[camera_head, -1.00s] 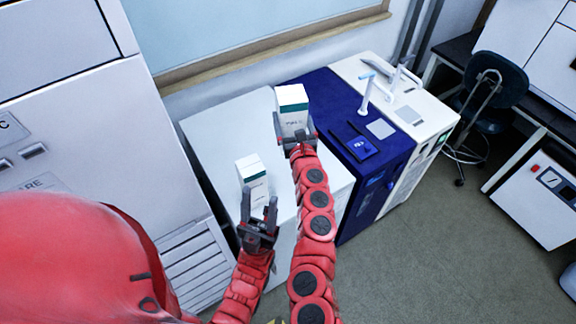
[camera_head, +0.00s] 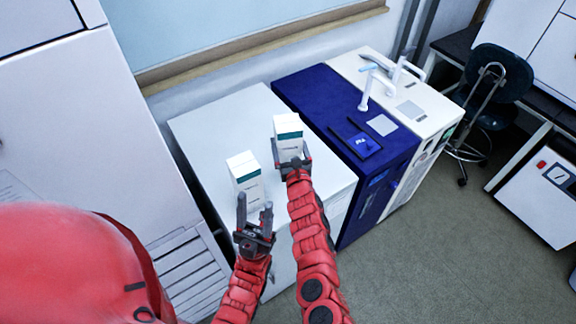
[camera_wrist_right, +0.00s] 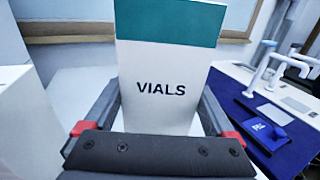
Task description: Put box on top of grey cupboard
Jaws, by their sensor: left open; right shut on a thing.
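A white box with a green band (camera_head: 288,130) is held in my right gripper (camera_head: 291,160), over the grey-white cupboard (camera_head: 205,127). In the right wrist view the box (camera_wrist_right: 168,75) reads "VIALS" and sits between the two fingers (camera_wrist_right: 165,120). Whether its base touches the cupboard top cannot be told. A second white box with a green band (camera_head: 246,178) stands upright on the cupboard, left of the held box. My left gripper (camera_head: 254,215) is open and empty, just in front of that second box.
A blue machine (camera_head: 330,115) and a white machine with taps (camera_head: 415,105) stand right of the cupboard. A tall white cabinet (camera_head: 90,130) is at the left. The cupboard's back part is clear. A dark chair (camera_head: 495,85) stands farther right.

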